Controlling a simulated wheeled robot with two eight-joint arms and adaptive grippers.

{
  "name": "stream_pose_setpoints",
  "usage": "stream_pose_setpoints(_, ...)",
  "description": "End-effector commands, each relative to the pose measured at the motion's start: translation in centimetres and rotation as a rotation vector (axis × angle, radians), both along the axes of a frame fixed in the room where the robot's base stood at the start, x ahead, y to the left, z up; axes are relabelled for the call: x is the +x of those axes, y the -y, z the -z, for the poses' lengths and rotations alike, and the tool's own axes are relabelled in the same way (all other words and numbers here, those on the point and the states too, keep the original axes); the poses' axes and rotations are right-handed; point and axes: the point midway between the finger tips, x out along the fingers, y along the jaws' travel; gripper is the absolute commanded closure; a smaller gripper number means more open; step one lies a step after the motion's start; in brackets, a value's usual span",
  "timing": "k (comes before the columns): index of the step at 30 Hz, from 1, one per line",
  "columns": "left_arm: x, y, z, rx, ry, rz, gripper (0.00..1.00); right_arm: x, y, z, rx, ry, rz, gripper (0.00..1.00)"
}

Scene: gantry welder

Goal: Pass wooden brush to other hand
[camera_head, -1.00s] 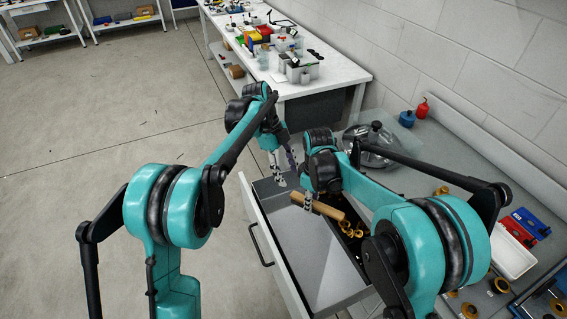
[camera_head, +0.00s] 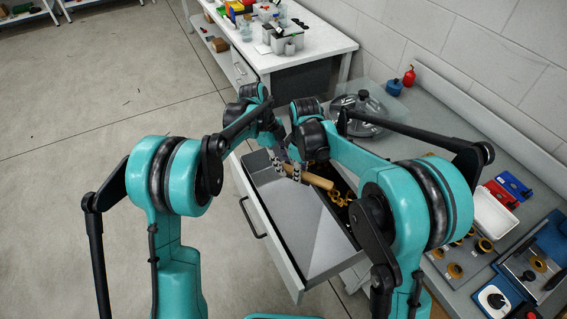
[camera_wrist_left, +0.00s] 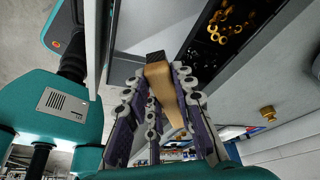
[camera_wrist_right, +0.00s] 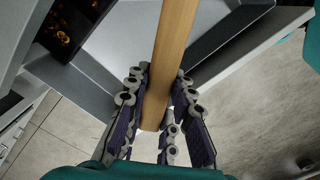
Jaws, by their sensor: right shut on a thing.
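The wooden brush (camera_head: 320,182) is a tan wooden piece held above the open drawer (camera_head: 300,235). My right gripper (camera_head: 297,173) is shut on it. In the right wrist view the brush (camera_wrist_right: 172,50) runs between the fingers (camera_wrist_right: 160,78), its end reaching down between them. My left gripper (camera_head: 279,165) is close to the right one, at the brush's left end. In the left wrist view the brush (camera_wrist_left: 162,80) lies between the left fingers (camera_wrist_left: 158,72), which look open around it; contact is hard to tell. A dark part shows at its far end.
The drawer's front part is empty; its rear compartment holds several brass-coloured rings (camera_head: 340,197). The grey workbench (camera_head: 425,130) on the right carries a metal lidded piece (camera_head: 358,112), a white tray (camera_head: 492,213) and several tools. Open floor lies to the left.

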Motion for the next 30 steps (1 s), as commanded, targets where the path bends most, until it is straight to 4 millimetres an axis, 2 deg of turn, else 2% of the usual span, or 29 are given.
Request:
stream_pose_setpoints(4, 0.0, 0.0, 0.0, 0.0, -0.001, 0.0, 1.0, 0.0, 0.0, 0.0, 0.0, 0.001, 0.0, 1.0)
stream_pose_setpoints(5, 0.0, 0.0, 0.0, 0.0, -0.001, 0.0, 1.0, 0.0, 0.0, 0.0, 0.0, 0.001, 0.0, 0.69)
stream_pose_setpoints(6, 0.0, 0.0, 0.0, 0.0, -0.001, 0.0, 1.0, 0.0, 0.0, 0.0, 0.0, 0.001, 0.0, 0.59)
stream_pose_setpoints(7, 0.0, 0.0, 0.0, 0.0, -0.001, 0.0, 1.0, 0.0, 0.0, 0.0, 0.0, 0.001, 0.0, 0.53)
stream_pose_setpoints(16, 0.0, 0.0, 0.0, 0.0, -0.001, 0.0, 1.0, 0.0, 0.0, -0.1, 0.0, 0.001, 0.0, 0.53)
stream_pose_setpoints(19, 0.0, 0.0, 0.0, 0.0, -0.001, 0.0, 1.0, 0.0, 0.0, -0.8, 0.0, 0.001, 0.0, 0.53)
stream_pose_setpoints(23, 0.0, 0.0, 0.0, 0.0, -0.001, 0.0, 1.0, 0.0, 0.0, -2.9, 0.0, 0.001, 0.0, 0.53)
stream_pose_setpoints(30, 0.0, 0.0, 0.0, 0.0, -0.001, 0.0, 1.0, 0.1, 0.0, -8.2, 0.0, 0.001, 0.0, 0.53)
